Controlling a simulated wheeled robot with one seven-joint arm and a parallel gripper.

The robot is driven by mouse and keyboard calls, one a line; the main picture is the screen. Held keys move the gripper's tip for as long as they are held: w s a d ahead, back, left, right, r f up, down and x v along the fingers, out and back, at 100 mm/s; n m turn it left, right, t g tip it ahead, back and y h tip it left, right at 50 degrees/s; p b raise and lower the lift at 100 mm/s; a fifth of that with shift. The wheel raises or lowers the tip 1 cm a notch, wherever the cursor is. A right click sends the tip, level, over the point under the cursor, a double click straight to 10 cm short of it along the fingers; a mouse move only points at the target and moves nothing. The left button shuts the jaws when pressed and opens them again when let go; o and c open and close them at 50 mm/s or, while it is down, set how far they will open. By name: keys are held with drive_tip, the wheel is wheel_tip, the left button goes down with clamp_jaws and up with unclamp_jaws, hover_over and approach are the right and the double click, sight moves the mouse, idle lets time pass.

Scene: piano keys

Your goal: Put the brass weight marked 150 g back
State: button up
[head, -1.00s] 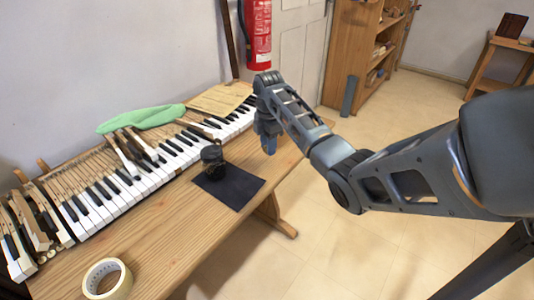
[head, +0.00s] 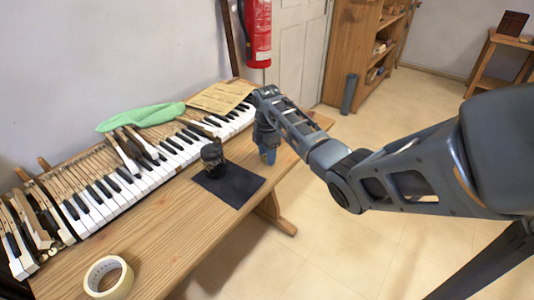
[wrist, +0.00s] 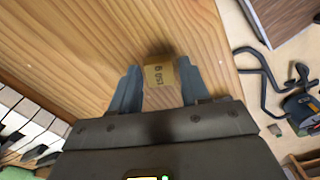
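The brass weight (wrist: 160,74) shows in the wrist view as a small gold block with "150 g" on its face, reading upside down. My gripper (wrist: 160,82) has one blue-grey finger on each side of it, with no clear gap, so it looks shut on the weight. A dark shadow lies on the wood just beyond the weight. In the head view my gripper (head: 267,157) points down over the right part of the wooden table (head: 165,230), right of the dark mat (head: 238,188). The weight cannot be made out there.
A black cylindrical object (head: 212,157) stands on the mat. The piano keys (head: 130,186) run along the back, with a green cloth (head: 142,118) and paper (head: 219,97) behind. A tape roll (head: 108,278) lies front left. A black-cabled tool (wrist: 298,108) shows beyond the table edge.

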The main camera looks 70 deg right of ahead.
drive_tip(key=shift+o, duration=0.8)
wheel_tip(320, 180, up, 12)
drive_tip(key=b, duration=0.1)
drive_tip(key=shift+r, duration=0.2)
